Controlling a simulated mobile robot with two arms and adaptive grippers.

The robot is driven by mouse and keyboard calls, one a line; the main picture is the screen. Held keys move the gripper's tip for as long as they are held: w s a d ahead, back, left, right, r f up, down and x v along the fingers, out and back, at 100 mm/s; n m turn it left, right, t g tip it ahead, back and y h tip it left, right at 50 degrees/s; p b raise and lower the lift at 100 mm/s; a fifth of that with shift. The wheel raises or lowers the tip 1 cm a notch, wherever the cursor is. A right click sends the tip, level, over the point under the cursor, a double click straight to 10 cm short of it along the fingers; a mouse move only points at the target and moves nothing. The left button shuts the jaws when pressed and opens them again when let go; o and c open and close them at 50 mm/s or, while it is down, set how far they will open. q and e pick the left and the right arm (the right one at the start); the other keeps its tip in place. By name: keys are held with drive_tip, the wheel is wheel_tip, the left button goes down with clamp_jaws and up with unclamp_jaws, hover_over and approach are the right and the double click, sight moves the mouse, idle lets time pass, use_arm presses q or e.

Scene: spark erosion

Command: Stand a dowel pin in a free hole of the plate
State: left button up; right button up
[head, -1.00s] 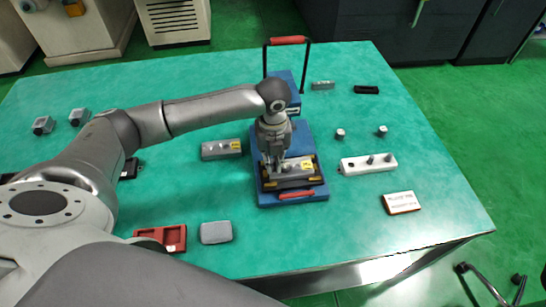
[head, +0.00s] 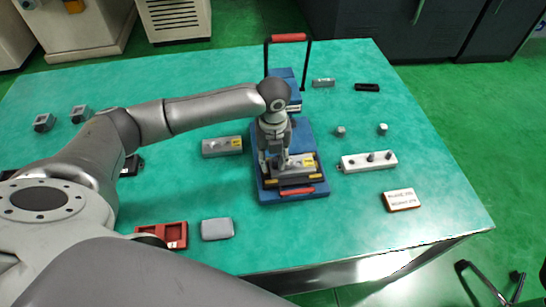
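A blue fixture (head: 316,192) holds a grey metal plate (head: 302,162) with a yellow label. My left gripper (head: 275,165) points down over the left part of this plate. Its fingertips are small and overlap the plate, so I cannot tell whether they are open or shut, or whether they hold a pin. The plate's holes under the gripper are hidden. A white block (head: 354,164) to the right has dark pins (head: 371,156) standing in it. My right gripper is not in view.
Two small grey cylinders (head: 340,131) (head: 383,128) stand behind the white block. Another labelled grey block (head: 222,146) lies left of the fixture. A tall red-topped handle (head: 288,37) rises behind.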

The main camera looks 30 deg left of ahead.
use_arm(q)
drive_tip(key=shift+w+d, duration=0.1)
drive_tip(key=shift+d, duration=0.05)
drive_tip(key=shift+r, duration=0.25)
wheel_tip(320, 180, up, 12)
drive_tip(key=shift+f, duration=0.25)
idle(0.4)
